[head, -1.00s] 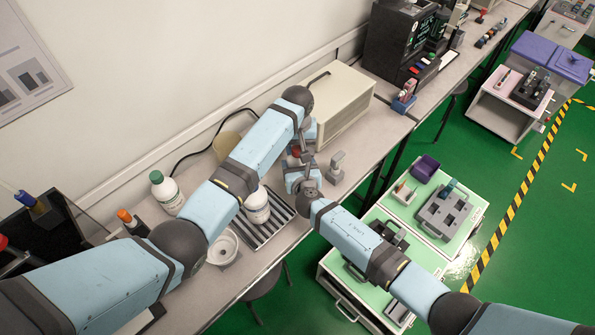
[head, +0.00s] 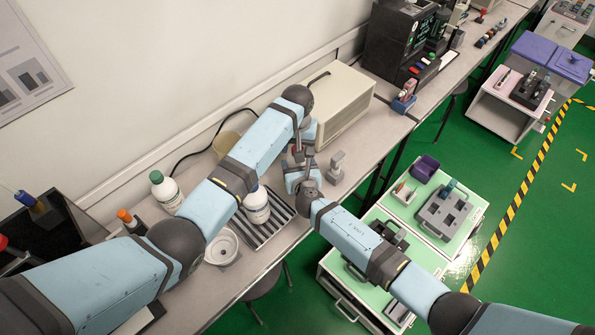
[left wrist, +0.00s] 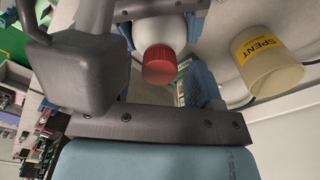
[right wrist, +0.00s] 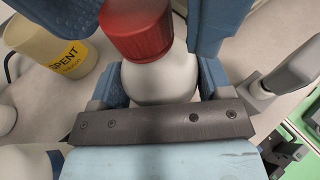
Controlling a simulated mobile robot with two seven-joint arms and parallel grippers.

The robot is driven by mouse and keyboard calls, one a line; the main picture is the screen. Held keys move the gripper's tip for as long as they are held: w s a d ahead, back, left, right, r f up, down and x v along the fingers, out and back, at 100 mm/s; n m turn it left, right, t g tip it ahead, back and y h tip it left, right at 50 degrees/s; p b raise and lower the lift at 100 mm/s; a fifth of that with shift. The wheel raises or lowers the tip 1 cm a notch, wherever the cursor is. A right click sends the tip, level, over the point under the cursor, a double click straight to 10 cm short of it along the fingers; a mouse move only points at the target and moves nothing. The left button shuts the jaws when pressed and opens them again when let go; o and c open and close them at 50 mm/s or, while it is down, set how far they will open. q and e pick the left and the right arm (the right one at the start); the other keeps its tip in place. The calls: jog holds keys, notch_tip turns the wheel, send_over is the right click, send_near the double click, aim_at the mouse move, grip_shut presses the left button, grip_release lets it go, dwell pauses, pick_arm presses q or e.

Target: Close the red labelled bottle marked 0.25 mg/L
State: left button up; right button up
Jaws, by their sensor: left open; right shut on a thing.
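The red-capped bottle is upright between my grippers, and its label is not readable. Its red cap (left wrist: 159,64) shows in the left wrist view. In the right wrist view the cap (right wrist: 137,28) sits over the top of the white bottle body (right wrist: 160,77); whether it is tight cannot be told. My right gripper (right wrist: 160,85) is shut on the bottle body, one blue finger on each side. My left gripper (left wrist: 165,65) is open, its fingers on either side of the cap. In the head view the arms mostly hide the bottle.
A yellowish "SPENT" container (right wrist: 50,50) stands beside the bottle. A white bottle (head: 257,207) stands on a slatted tray (head: 268,232). A green-capped bottle (head: 166,192) and a white dish (head: 221,246) are to the left. A beige box (head: 335,105) stands behind my grippers.

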pick_arm(q)
jog(key=shift+r, duration=2.15)
jog(key=shift+c, duration=0.3)
notch_tip(320, 180, up, 4)
jog(key=shift+f+n, duration=0.25)
jog(key=shift+n, duration=0.55)
jog(key=shift+f, duration=0.1)
jog(key=shift+f, duration=3.95)
jog(key=shift+c, duration=0.2)
